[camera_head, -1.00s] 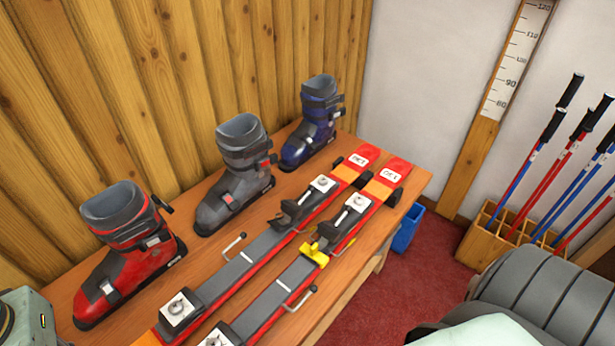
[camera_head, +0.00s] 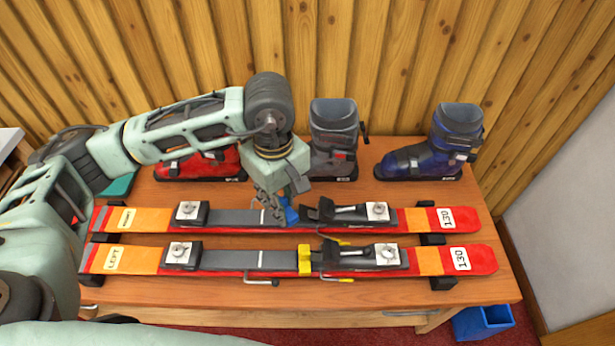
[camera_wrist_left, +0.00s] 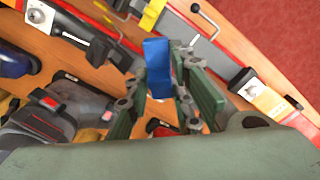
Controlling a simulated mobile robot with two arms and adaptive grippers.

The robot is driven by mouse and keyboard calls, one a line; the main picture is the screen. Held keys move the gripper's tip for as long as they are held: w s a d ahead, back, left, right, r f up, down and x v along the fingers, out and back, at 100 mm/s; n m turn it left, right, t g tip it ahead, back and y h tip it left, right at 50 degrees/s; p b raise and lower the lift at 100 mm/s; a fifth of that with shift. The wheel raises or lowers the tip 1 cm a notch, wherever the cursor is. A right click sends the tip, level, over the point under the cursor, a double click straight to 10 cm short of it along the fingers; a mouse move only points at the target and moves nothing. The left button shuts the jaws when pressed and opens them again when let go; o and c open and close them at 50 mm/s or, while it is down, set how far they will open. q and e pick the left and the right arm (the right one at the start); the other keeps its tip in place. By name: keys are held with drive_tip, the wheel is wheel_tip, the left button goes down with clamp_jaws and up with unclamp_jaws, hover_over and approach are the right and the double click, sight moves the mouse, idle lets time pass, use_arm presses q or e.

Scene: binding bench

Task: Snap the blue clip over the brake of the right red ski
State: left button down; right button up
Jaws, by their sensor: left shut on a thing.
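The right red ski (camera_head: 245,217), labelled RIGHT, lies at the back of the bench with its heel binding (camera_head: 350,212) right of middle. My left gripper (camera_head: 276,208) is shut on the blue clip (camera_head: 291,213) and holds it over this ski, just left of that binding. The clip also shows between the fingers in the left wrist view (camera_wrist_left: 158,66). The ski's brake is partly hidden; I cannot tell whether the clip touches it. The left red ski (camera_head: 215,259) lies in front with a yellow clip (camera_head: 304,260) on it. My right gripper is out of view.
Red (camera_head: 195,165), grey (camera_head: 335,140) and blue (camera_head: 430,150) boots stand behind the skis along the wooden wall. A blue bin (camera_head: 483,323) is on the floor at the front right. The front strip of the bench (camera_head: 400,296) is clear.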

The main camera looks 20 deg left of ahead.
use_arm(q)
drive_tip(key=w+n+p, duration=0.4)
drive_tip(key=n, duration=0.6)
drive_tip(key=n+p, duration=0.6)
drive_tip(key=n, duration=1.2)
approach(300, 212)
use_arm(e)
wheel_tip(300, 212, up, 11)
use_arm(q)
drive_tip(key=shift+f+b, duration=0.85)
drive_tip(key=shift+f, duration=0.25)
wheel_tip(300, 212, down, 4)
drive_tip(key=b, duration=0.3)
drive_tip(key=shift+r, duration=0.15)
drive_tip(key=shift+f, duration=0.2)
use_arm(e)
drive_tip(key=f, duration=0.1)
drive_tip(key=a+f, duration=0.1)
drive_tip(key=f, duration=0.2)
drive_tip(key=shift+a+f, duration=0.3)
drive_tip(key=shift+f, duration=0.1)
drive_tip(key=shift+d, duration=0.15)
